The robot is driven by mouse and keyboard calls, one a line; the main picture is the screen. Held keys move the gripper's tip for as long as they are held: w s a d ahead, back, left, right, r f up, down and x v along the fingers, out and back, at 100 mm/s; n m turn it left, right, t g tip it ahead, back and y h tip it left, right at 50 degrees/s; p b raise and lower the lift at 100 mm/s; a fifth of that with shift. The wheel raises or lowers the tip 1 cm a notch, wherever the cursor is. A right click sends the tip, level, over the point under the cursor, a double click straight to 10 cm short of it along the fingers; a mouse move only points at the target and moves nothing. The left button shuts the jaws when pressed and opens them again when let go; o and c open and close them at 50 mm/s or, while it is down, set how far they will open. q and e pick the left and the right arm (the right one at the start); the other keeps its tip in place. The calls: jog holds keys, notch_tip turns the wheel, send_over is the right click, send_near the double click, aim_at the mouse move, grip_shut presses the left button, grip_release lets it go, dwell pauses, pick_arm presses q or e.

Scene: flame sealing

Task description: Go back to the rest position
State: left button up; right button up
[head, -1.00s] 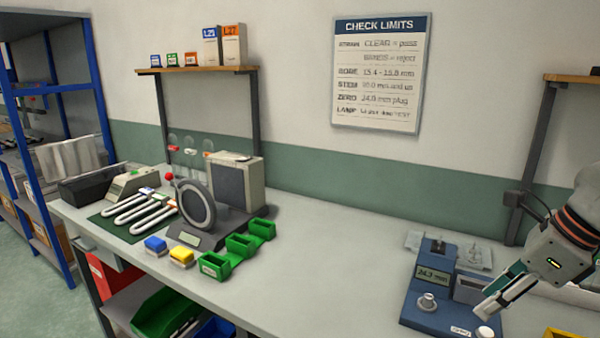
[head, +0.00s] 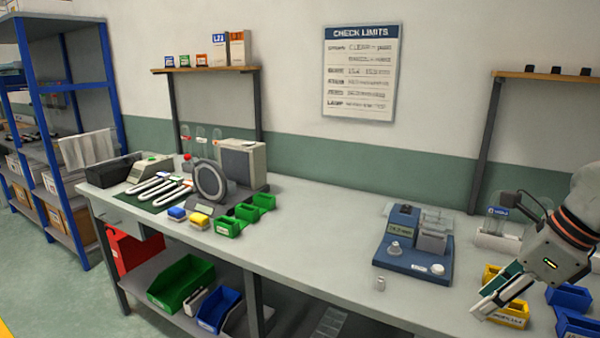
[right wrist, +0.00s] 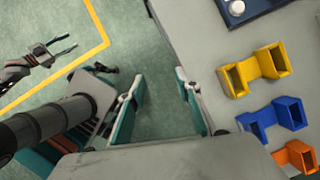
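My right gripper (head: 487,308) hangs at the right of the head view, over the front part of the bench. In the right wrist view its two fingers (right wrist: 160,92) are spread with nothing between them, above the floor beside the bench edge. My left gripper (right wrist: 72,44) shows only in the right wrist view, at the upper left. Its fingers are apart and empty, over the green floor.
The bench (head: 310,235) holds a blue gauge (head: 412,262), a small metal cylinder (head: 380,284), yellow bins (head: 508,312) and blue bins (head: 570,297) near my right arm. Green bins (head: 247,215) and glass tubes stand farther left. The bench middle is clear.

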jog(key=s+a+f+m+t+y, duration=0.15)
jog(key=a+m+y, duration=0.75)
jog(key=a+y, duration=1.3)
jog(key=w+d+f+m+t+h, duration=0.2)
jog(key=f+m+t+h, duration=0.4)
jog(key=f+m+h, duration=0.5)
jog(key=w+d+f+m+t+h, duration=0.2)
jog(key=f+m+t+h, duration=0.4)
jog(key=f+m, duration=0.45)
jog(key=s+d+f+m+g+h, duration=0.1)
jog(key=s+f+m+g+h, duration=0.1)
jog(key=s+f+m, duration=0.3)
jog(key=s+d+f+m+g+h, duration=0.2)
jog(key=s+f, duration=0.7)
jog(key=f, duration=0.5)
jog(key=m+g+h, duration=0.1)
jog(key=m+g, duration=0.1)
jog(key=m, duration=0.1)
jog(key=shift+s+d+f, duration=0.15)
jog(key=shift+d+f, duration=0.05)
jog(key=shift+f, duration=0.05)
